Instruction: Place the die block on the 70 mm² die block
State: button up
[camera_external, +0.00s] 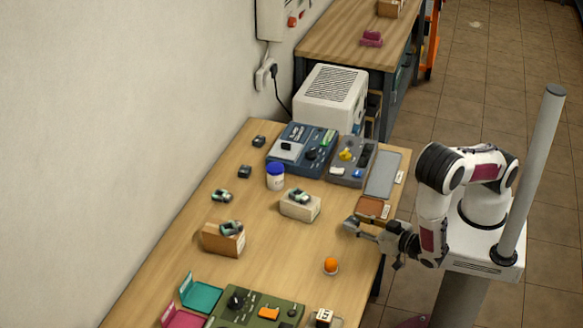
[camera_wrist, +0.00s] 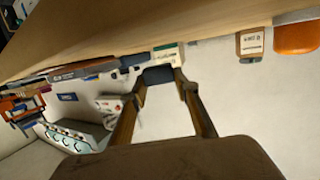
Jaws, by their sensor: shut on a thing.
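My gripper (camera_external: 351,226) is low over the right side of the wooden table, just in front of the small brown tray. In the wrist view my gripper (camera_wrist: 163,86) is shut on a small dark die block (camera_wrist: 158,75), held between the fingertips. The held block is too small to make out clearly in the external view. Two small dark blocks stand at the table's back left, one farther back (camera_external: 258,141) and one nearer (camera_external: 244,171). Their size markings cannot be read, so I cannot tell which is the 70 mm² die block.
A brown tray (camera_external: 385,209) and a grey tray (camera_external: 383,174) lie along the right edge.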

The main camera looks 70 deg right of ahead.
aim_at(357, 238)
jog(key=shift+f, duration=1.4)
jog(key=shift+f, duration=0.15)
jog(key=o, duration=1.3)
jog(key=shift+o, duration=0.2)
jog(key=shift+s, duration=0.15)
jog(key=shift+v, duration=2.35)
jog(key=shift+c, duration=0.5)
